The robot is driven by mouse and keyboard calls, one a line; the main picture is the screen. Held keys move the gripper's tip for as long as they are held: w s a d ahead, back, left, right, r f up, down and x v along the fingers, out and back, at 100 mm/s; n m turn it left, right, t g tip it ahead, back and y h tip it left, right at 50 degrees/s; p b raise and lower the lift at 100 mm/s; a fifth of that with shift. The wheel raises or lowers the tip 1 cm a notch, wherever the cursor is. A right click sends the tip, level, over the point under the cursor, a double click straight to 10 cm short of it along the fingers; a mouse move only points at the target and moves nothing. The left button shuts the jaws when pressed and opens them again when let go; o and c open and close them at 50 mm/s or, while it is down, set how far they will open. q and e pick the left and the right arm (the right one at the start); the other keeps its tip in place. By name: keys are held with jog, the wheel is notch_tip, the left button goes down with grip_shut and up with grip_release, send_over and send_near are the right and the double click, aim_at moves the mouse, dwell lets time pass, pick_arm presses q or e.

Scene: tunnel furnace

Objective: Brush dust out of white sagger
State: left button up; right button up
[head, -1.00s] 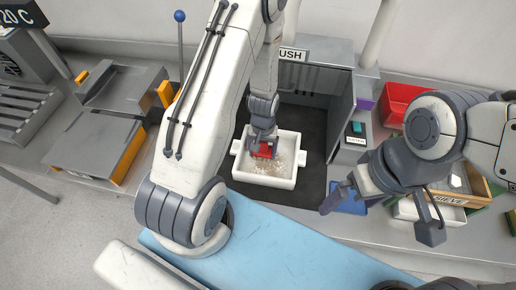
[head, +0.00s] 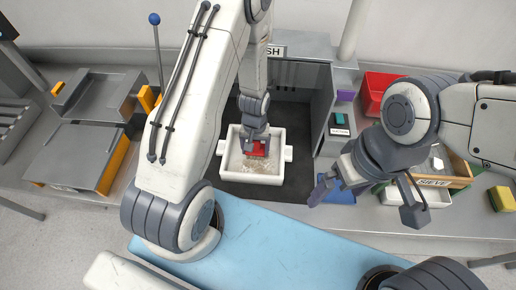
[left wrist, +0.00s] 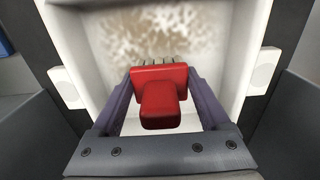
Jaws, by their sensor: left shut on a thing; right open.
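The white sagger (head: 284,153) sits on the dark floor of the grey brushing bay, with a handle on each side. Brown dust (head: 250,165) lies on its floor; the dust also shows in the left wrist view (left wrist: 150,38). My left gripper (head: 256,148) is shut on a red brush (left wrist: 160,98) and holds it inside the sagger. The brush bristles show beyond its red block in the left wrist view, at the edge of the dusty patch. Whether they touch the floor I cannot tell. My right gripper (head: 325,185) is open and empty, right of the sagger.
A blue pad (head: 341,192) lies below my right gripper. A sieve box (head: 435,182), a red bin (head: 374,92) and a yellow-green sponge (head: 502,199) are at the right. A grey press with a blue-knobbed lever (head: 154,19) stands left. The bay walls flank the sagger.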

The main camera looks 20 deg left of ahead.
aim_at(251, 167)
pick_arm(q)
jog(key=shift+s+a+r, duration=0.1)
jog(key=shift+s+a, duration=0.05)
jog(key=shift+a, duration=0.35)
jog(key=shift+w+d+f, duration=0.1)
jog(key=shift+w+d, duration=0.15)
jog(key=shift+d, duration=0.55)
jog(key=shift+w+d+f, duration=0.1)
jog(key=shift+w+d, duration=0.1)
jog(key=shift+d, duration=0.6)
jog(key=shift+w+d+r, duration=0.1)
jog(key=shift+w+d, duration=0.1)
jog(key=shift+d, duration=0.45)
jog(key=shift+w+d, duration=0.15)
jog(key=shift+d, duration=0.45)
jog(key=shift+s+a, duration=0.2)
jog(key=shift+a, duration=0.45)
jog(key=shift+s+a, duration=0.2)
jog(key=shift+a, duration=0.4)
jog(key=shift+s+d, duration=1.8)
jog(key=shift+d, duration=0.1)
jog(key=shift+s+a, duration=0.3)
jog(key=shift+a, duration=0.55)
jog(key=shift+s+a, duration=0.25)
jog(key=shift+a, duration=0.6)
